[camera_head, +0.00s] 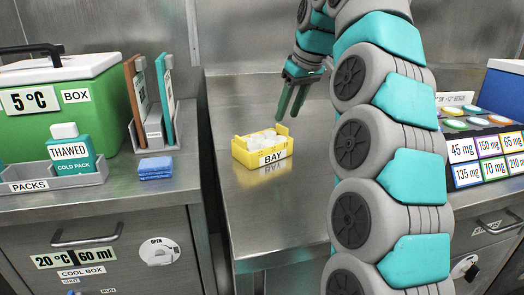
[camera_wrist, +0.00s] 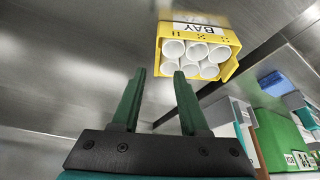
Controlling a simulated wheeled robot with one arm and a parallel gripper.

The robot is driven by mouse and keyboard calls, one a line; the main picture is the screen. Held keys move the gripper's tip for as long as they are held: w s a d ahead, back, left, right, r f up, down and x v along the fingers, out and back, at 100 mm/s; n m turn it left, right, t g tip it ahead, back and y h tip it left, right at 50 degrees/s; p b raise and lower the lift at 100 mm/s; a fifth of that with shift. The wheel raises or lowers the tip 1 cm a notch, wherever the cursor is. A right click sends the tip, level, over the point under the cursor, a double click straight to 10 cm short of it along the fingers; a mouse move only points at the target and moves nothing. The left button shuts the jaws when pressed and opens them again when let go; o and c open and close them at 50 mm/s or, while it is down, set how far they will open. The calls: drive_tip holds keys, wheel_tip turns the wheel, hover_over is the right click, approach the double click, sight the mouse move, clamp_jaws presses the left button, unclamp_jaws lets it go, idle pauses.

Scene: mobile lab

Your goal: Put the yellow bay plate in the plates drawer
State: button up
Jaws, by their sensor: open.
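The yellow bay (camera_head: 240,154) is a small yellow box marked BAY, standing on the steel worktop in the middle of the head view. Several white round tubes or cups sit in it. In the wrist view the yellow bay (camera_wrist: 228,70) is at the upper right, beyond and to the right of the fingertips. My gripper (camera_head: 288,118) hangs above and behind the bay, slightly right of it, fingers pointing down. In the wrist view my gripper (camera_wrist: 159,76) is open, with nothing between its green fingers. No drawer marked for plates can be read.
At left stand a green cool box (camera_head: 60,115), a cold pack (camera_head: 72,150) in a grey tray, a blue stack (camera_head: 155,168) and upright boards (camera_head: 165,100). Below is a closed drawer (camera_head: 90,235). At right is a dose-labelled rack (camera_head: 485,160). My arm hides worktop right of the bay.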

sight(282, 126)
drive_tip(key=shift+w+x, duration=0.15)
drive_tip(key=shift+x, duration=1)
drive_tip(key=shift+w+x, duration=0.15)
drive_tip(key=shift+x, duration=1.05)
drive_tip(key=shift+r, duration=0.1)
drive_tip(key=shift+c, duration=0.3)
clamp_jaws()
